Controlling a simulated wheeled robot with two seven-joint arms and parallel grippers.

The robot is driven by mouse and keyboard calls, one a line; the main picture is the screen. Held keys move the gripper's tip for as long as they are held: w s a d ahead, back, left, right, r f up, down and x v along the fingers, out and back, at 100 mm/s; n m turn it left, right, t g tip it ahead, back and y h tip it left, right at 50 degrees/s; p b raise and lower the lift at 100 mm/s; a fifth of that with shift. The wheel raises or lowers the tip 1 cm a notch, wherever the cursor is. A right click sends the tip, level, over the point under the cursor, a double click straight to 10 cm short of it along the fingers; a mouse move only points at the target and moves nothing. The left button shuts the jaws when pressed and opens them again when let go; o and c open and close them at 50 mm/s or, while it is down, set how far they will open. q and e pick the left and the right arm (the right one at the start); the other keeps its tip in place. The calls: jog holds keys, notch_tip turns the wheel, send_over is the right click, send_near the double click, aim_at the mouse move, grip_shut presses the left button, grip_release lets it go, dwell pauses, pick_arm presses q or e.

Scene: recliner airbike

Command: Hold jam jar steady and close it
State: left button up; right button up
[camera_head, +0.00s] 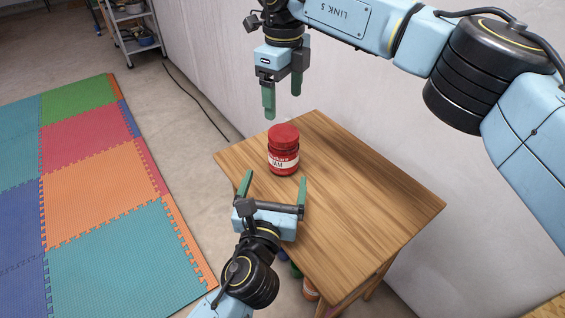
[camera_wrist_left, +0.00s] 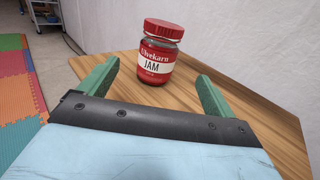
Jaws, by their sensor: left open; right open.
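A red jam jar (camera_head: 283,161) with a white label stands upright on the wooden table (camera_head: 355,195), near its left side. Its red lid (camera_head: 283,133) sits on top; in the left wrist view the lid (camera_wrist_left: 164,29) looks slightly apart from the jar body (camera_wrist_left: 156,62), and I cannot tell if it is tight. My left gripper (camera_head: 275,185) is open and empty, low in front of the jar, with its green fingers pointing towards it. They also show in the left wrist view (camera_wrist_left: 152,88), one to each side of the jar. My right gripper (camera_head: 283,104) is open and empty above the jar.
The table is otherwise clear on its right side. A pale wall (camera_head: 225,60) runs behind it. A coloured foam mat (camera_head: 100,190) covers the floor at left. A metal shelf (camera_head: 130,30) stands at the back.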

aim_at(285, 142)
pick_arm(q)
jog(key=shift+w, duration=0.15)
jog(key=w, duration=0.4)
jog(key=w+d, duration=0.1)
jog(key=w, duration=0.3)
jog(key=w+d, duration=0.1)
jog(key=w, duration=0.4)
jog(key=c, duration=1.9)
jog(key=shift+c, duration=0.3)
pick_arm(e)
jog(key=n, duration=0.9)
jog(key=shift+f, duration=0.1)
pick_arm(q)
jog(key=shift+f, duration=0.1)
pick_arm(e)
jog(key=shift+f, duration=3.9)
jog(key=shift+c, duration=0.5)
